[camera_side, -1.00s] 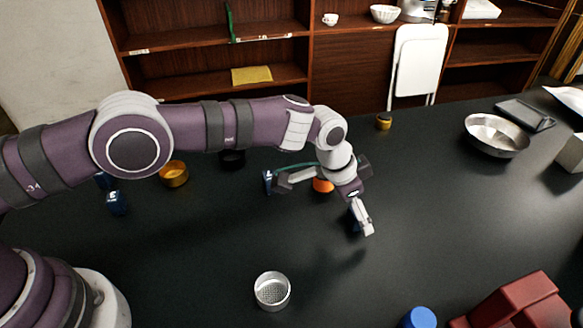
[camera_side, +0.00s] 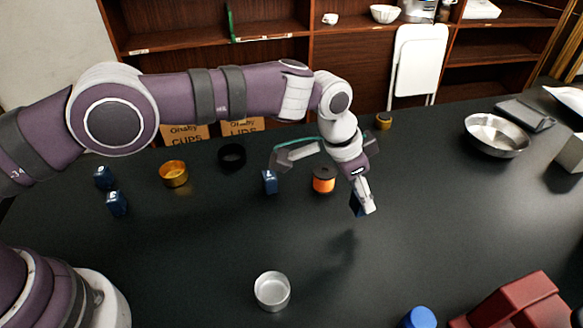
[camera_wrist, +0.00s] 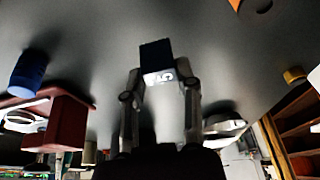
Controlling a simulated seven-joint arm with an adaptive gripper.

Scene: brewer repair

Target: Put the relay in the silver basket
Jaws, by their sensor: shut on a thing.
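My gripper (camera_side: 364,190) is shut on a dark blue block, which I take to be the relay (camera_side: 355,205), above the black table right of centre. In the wrist view, the relay (camera_wrist: 156,55) sticks out beyond the fingertips (camera_wrist: 161,80) as a dark block with a white marking. The fingers partly hide it in the side view. The silver basket (camera_side: 272,291) stands upright on the table at front centre, open at the top and apparently empty. My gripper is behind and to the right of it, apart from it.
Similar blue blocks stand by the orange spool (camera_side: 323,181) and at the left. A gold basket (camera_side: 173,174) and a black ring (camera_side: 232,156) stand further back. A red block (camera_side: 520,302) and a blue cylinder (camera_side: 420,318) are at front right. The table around the silver basket is clear.

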